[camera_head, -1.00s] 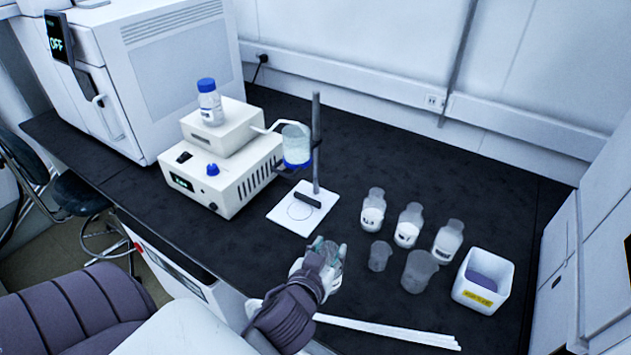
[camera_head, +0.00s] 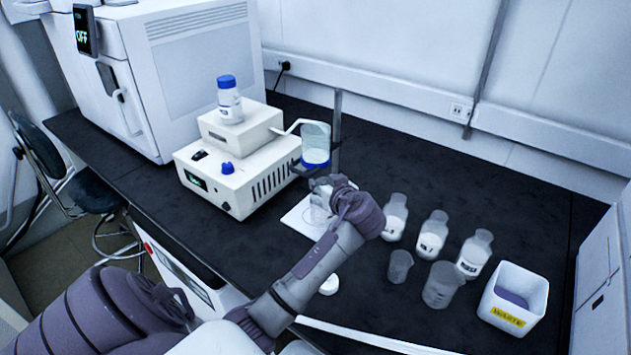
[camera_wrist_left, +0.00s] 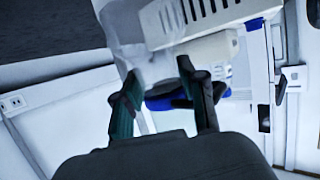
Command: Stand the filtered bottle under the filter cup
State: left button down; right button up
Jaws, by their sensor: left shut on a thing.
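The filter cup (camera_head: 316,146), clear with a blue lower rim, hangs on the stand's rod (camera_head: 337,120) above the white base plate (camera_head: 293,216) with its drawn circle. My left gripper (camera_head: 326,192) is shut on a clear bottle (camera_head: 318,208), just below the cup and over the plate. I cannot tell whether the bottle touches the plate. The hand and wrist hide part of the bottle and plate. In the left wrist view, the two fingers (camera_wrist_left: 166,95) grip the clear bottle (camera_wrist_left: 150,45), and the blue of the cup (camera_wrist_left: 165,102) shows behind them.
A white instrument (camera_head: 235,175) carrying a blue-capped bottle (camera_head: 230,100) stands left of the stand. Several labelled bottles (camera_head: 432,235), two beakers (camera_head: 440,285) and a waste bin (camera_head: 513,295) stand to the right. A white round lid (camera_head: 330,285) lies near the front.

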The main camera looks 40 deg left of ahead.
pick_arm(q)
jog(key=x, duration=0.4)
jog(key=shift+w+a+f, duration=0.1)
jog(key=shift+f, duration=0.15)
jog(key=shift+w+a+f, duration=0.3)
jog(key=shift+a+f, duration=0.25)
jog(key=shift+f, duration=0.05)
jog(key=shift+w+a+f, duration=0.3)
jog(key=shift+a+f, duration=0.25)
jog(key=shift+f, duration=0.05)
jog(key=c, duration=0.7)
grip_release()
jog(key=shift+o, duration=0.2)
jog(key=v, duration=1.2)
